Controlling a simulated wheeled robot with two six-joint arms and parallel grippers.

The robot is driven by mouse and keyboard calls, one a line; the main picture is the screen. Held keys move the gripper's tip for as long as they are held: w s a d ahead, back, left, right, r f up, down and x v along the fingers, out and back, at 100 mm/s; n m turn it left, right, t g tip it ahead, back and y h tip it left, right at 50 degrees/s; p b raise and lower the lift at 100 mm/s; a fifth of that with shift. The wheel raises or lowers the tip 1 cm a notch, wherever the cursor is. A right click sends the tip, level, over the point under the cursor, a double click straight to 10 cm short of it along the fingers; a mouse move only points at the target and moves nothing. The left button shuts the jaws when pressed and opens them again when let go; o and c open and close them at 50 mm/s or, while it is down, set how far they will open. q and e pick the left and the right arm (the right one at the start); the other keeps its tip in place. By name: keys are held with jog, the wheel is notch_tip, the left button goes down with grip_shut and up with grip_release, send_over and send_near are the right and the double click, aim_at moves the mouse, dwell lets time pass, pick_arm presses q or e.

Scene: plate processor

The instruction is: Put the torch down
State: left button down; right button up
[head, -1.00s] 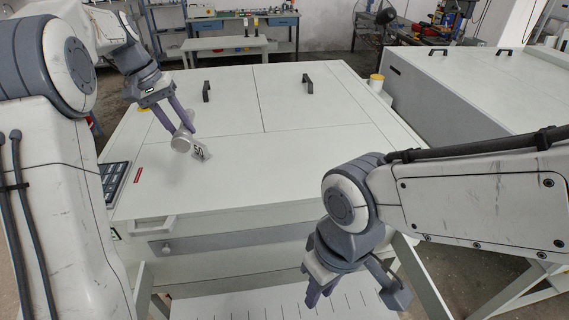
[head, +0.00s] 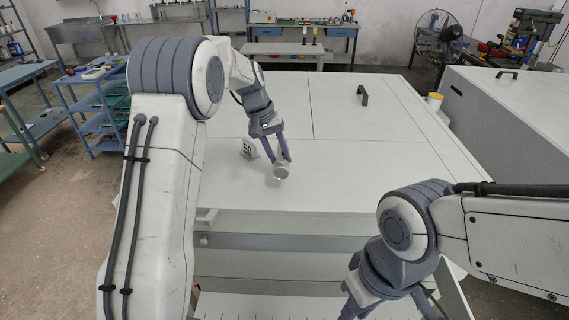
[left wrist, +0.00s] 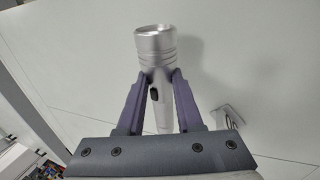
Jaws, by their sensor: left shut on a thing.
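My left gripper (head: 277,154) is shut on a silver torch (head: 281,171), over the near part of the white cabinet top (head: 330,180). In the left wrist view the torch (left wrist: 155,65) is between the two purple fingers (left wrist: 158,100), its wide head toward the top of the picture and a black button on its body. I cannot tell whether the torch touches the surface. My right gripper (head: 388,296) is low at the front right, its fingers spread apart with nothing seen between them; its tips are partly cut off by the frame.
The top right of the torch is clear.

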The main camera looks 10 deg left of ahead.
pick_arm(q)
jog(key=shift+w+d+f, duration=0.15)
jog(key=shift+d, duration=0.25)
jog(key=shift+d+f, duration=0.1)
jog(key=shift+f, duration=0.15)
notch_tip(320, 180, down, 3)
jog(key=shift+f+p, duration=0.15)
jog(key=shift+p, duration=0.75)
jog(key=shift+f, duration=0.2)
jog(key=shift+f, duration=0.1)
jog(key=shift+f, duration=0.15)
jog(key=c, duration=0.6)
grip_release()
jog(key=shift+o, duration=0.2)
